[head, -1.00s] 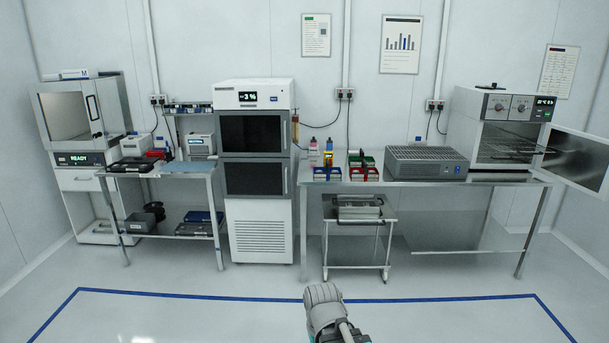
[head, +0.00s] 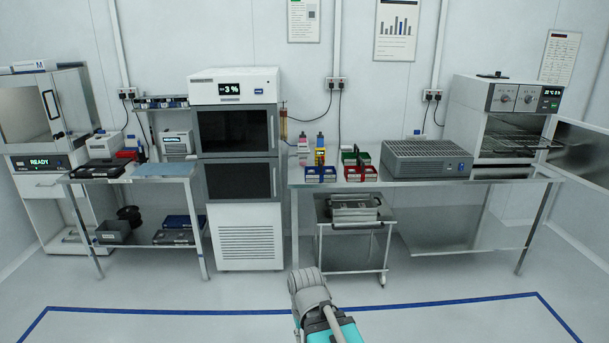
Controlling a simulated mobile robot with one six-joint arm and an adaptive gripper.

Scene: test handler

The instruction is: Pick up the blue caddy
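The blue caddy (head: 321,174) is a small open carrier with a handle. It stands at the left end of the steel bench (head: 470,172) on the right, left of a red caddy (head: 361,173). A green caddy (head: 349,157) stands just behind the red one. My arm shows at the bottom centre, well in front of the bench and apart from the caddies. My gripper's fingers cannot be made out, so I cannot tell whether it is open or shut.
A grey vented unit (head: 426,160) and an oven (head: 509,118) with its door open stand further right on the bench. Small bottles (head: 320,146) stand behind the blue caddy. A steel cart (head: 353,222) is below. A tall white cabinet (head: 249,232) stands to the left. The floor in front is clear.

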